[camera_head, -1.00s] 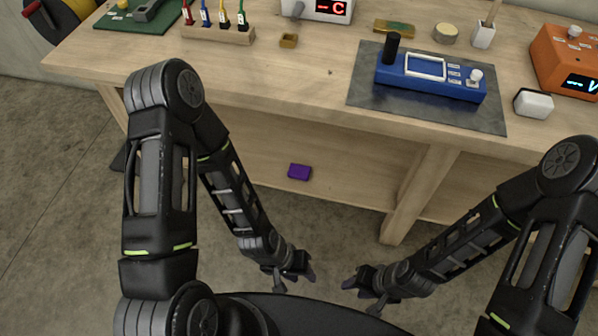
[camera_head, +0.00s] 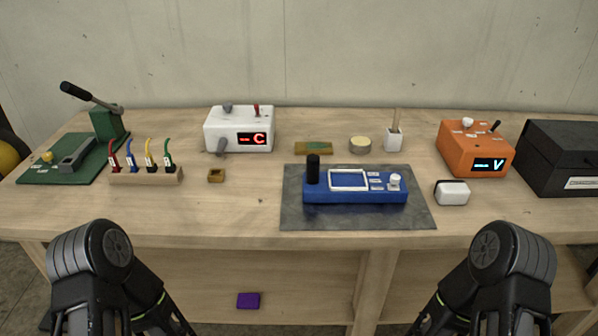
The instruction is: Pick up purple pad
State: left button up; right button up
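The purple pad (camera_head: 248,300) is a small flat block. It lies low, below the tabletop and in front of the wooden board under the workbench, left of the middle leg. It is near the bottom edge of the head view. My two arms come up at the lower left and lower right of the view, on either side of the pad. Both grippers are below the picture edge, so their state is hidden. Nothing touches the pad in the visible part.
The wooden workbench (camera_head: 240,226) spans the view. On it are a blue device (camera_head: 355,190) on a grey mat (camera_head: 300,216), a white box (camera_head: 222,130) with a red display, an orange box (camera_head: 465,158), a rack of coloured leads (camera_head: 145,177), a green press (camera_head: 108,122) and a black case (camera_head: 560,155).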

aim_at(245, 301)
jog(key=j+u, duration=0.3)
jog(key=j, duration=0.5)
jog(key=j+u, duration=0.25)
jog(key=j, duration=0.6)
jog(key=i+j+u, duration=0.1)
jog(key=i+j, duration=0.1)
jog(key=i, duration=0.35)
